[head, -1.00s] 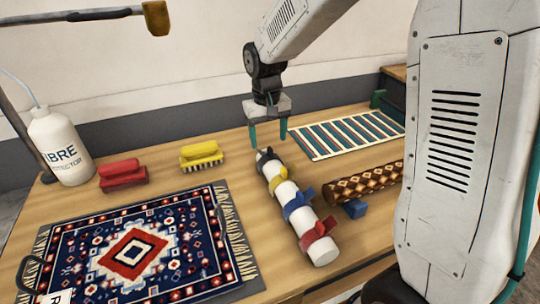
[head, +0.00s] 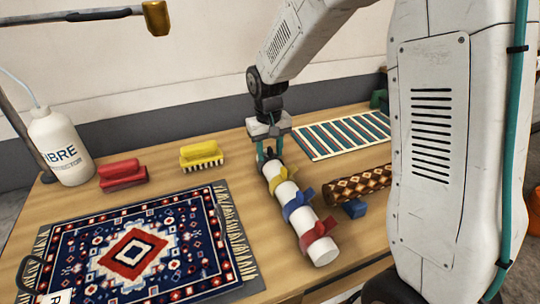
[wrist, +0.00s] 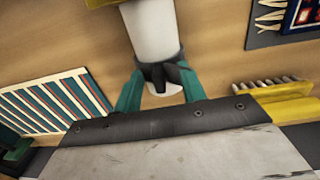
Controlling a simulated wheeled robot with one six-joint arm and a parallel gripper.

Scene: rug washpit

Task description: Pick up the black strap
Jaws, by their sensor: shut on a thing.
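The black strap (wrist: 160,74) is wrapped around the far end of a white roll (head: 322,253) lying on the table. My gripper (head: 270,150) is at that far end, its teal fingers on either side of the strap. In the wrist view my gripper (wrist: 156,90) is shut on the black strap, which is still around the roll. In the head view the strap is mostly hidden by the fingers. A yellow strap (head: 285,177), a blue strap (head: 298,204) and a red strap (head: 318,231) are on the same roll, nearer the front.
A rolled patterned rug (head: 358,184) and a blue block (head: 354,208) lie right of the roll. A striped rug (head: 345,135) is behind. Red (head: 122,174) and yellow (head: 201,155) brushes, a white bottle (head: 60,147) and a flat patterned rug (head: 135,248) are left.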

